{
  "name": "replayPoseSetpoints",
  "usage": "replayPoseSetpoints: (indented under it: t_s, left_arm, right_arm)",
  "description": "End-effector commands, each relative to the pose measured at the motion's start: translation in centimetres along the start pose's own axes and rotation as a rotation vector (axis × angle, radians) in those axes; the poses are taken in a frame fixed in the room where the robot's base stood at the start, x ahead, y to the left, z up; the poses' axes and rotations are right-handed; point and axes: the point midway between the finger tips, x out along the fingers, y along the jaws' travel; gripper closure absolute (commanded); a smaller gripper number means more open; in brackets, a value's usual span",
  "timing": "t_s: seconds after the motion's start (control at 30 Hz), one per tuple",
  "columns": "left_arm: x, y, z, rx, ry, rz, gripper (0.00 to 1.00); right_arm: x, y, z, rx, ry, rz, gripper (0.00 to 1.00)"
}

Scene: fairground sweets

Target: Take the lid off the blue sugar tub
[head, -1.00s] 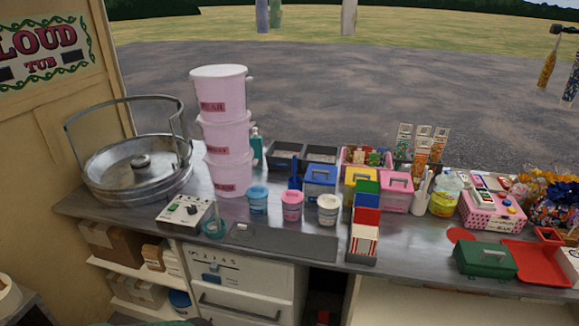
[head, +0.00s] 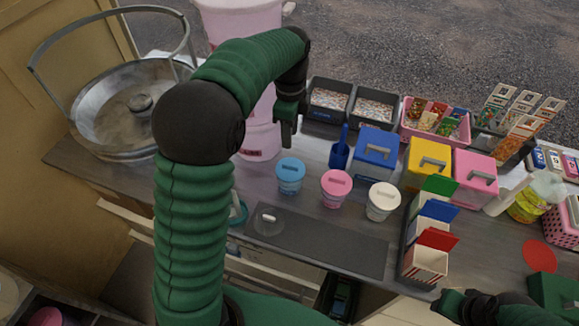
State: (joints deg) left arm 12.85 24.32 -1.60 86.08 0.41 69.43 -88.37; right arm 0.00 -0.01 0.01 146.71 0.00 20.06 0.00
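The small tub with a blue lid (head: 290,175) stands upright on the counter, its lid on. My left gripper (head: 287,138) hangs fingers down above and behind this tub in the head view, apart from it. Its fingers overlap from this angle, so I cannot tell whether it is open or shut; nothing shows in it.
A pink-lidded tub (head: 335,187) and a white-lidded tub (head: 383,201) stand right of the blue one. A blue scoop (head: 339,150) and blue box (head: 373,155) are behind. A dark mat (head: 325,243) lies in front. Stacked pink buckets (head: 262,140) stand close behind my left gripper.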

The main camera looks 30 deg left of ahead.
Motion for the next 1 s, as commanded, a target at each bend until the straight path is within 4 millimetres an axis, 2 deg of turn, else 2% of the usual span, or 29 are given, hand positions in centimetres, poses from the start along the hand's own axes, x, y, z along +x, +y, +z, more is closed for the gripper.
replayPoseSetpoints:
  t_s: [0.1, 0.2, 0.37, 0.6, 0.7, 0.87, 0.9, 1.0]
  left_arm:
    - [3.5, -0.1, 0.1, 0.0, 0.002, 0.007, 0.65]
    - [5.7, -0.4, 0.3, -0.002, 0.004, 0.008, 0.65]
    - [7.5, -0.4, 0.5, -0.002, 0.005, 0.005, 0.65]
    - [11.5, -0.1, 0.3, -0.003, 0.005, 0.006, 0.65]
    - [12.2, -0.1, 0.2, -0.002, 0.004, 0.003, 0.65]
    - [12.3, -0.1, 0.1, -0.002, 0.003, 0.002, 0.65]
    - [12.3, -0.1, 0.1, -0.002, 0.003, 0.002, 0.66]
    - [12.3, -0.1, 0.2, -0.003, 0.004, 0.002, 0.79]
  right_arm:
    - [0.2, 0.0, 0.0, 0.001, 0.0, 0.0, 0.64]
    - [0.2, 0.0, 0.0, 0.001, 0.0, 0.0, 0.64]
    - [0.1, 0.0, 0.0, 0.0, 0.001, 0.0, 0.64]
    - [-0.2, 0.0, -0.1, 0.0, 0.001, 0.0, 0.64]
    - [-0.3, 0.0, -0.1, 0.0, 0.001, 0.0, 0.64]
    - [-0.2, 0.0, -0.1, 0.0, 0.001, 0.0, 0.64]
    - [-0.2, 0.0, -0.1, 0.0, 0.001, 0.0, 0.64]
    - [-0.2, 0.0, -0.1, 0.0, 0.001, 0.0, 0.64]
